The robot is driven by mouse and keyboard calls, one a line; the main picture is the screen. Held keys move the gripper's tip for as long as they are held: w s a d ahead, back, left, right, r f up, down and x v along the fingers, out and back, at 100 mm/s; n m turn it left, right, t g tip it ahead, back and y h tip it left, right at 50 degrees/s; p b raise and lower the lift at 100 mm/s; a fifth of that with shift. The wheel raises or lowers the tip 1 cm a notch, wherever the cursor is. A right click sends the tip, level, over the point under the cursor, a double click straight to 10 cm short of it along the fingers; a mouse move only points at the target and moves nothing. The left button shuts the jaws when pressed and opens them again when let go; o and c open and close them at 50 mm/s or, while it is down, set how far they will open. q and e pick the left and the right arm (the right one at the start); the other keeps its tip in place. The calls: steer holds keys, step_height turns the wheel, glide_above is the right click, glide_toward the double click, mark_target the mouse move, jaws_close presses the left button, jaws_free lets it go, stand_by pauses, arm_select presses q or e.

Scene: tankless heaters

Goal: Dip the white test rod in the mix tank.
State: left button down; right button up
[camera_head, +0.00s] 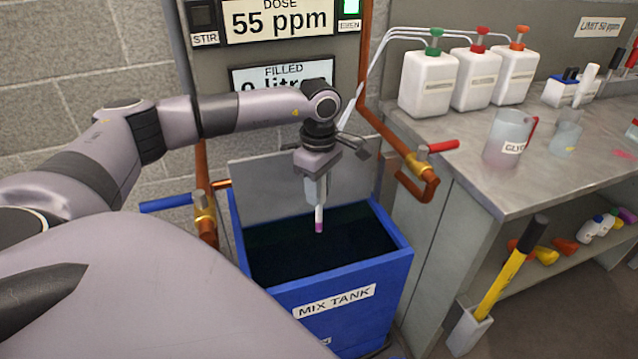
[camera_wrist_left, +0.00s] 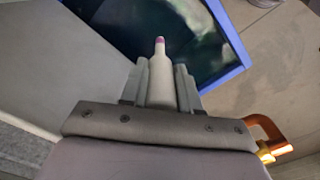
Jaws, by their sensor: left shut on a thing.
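The white test rod (camera_head: 319,213) has a purple-pink tip and points down. My left gripper (camera_head: 317,190) is shut on it and holds it over the opening of the blue mix tank (camera_head: 345,305). The rod (camera_wrist_left: 160,62) also shows between the fingers of my left gripper (camera_wrist_left: 161,82) in the left wrist view, its tip in front of the tank's dark inside. The tank's blue rim (camera_wrist_left: 232,40) shows there too. I cannot tell the tip's exact height against the rim. My right gripper is not in view.
A grey lid (camera_head: 290,180) stands raised behind the tank. A copper pipe with a red-handled valve (camera_head: 420,160) is close on the right. The bench (camera_head: 455,150) holds white pump bottles (camera_head: 428,82) and a jug (camera_head: 507,140). A panel above reads 55 ppm (camera_head: 280,22).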

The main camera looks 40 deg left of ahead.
arm_select(q)
steer(key=shift+r+p, duration=1.85)
steer(key=shift+r, duration=0.95)
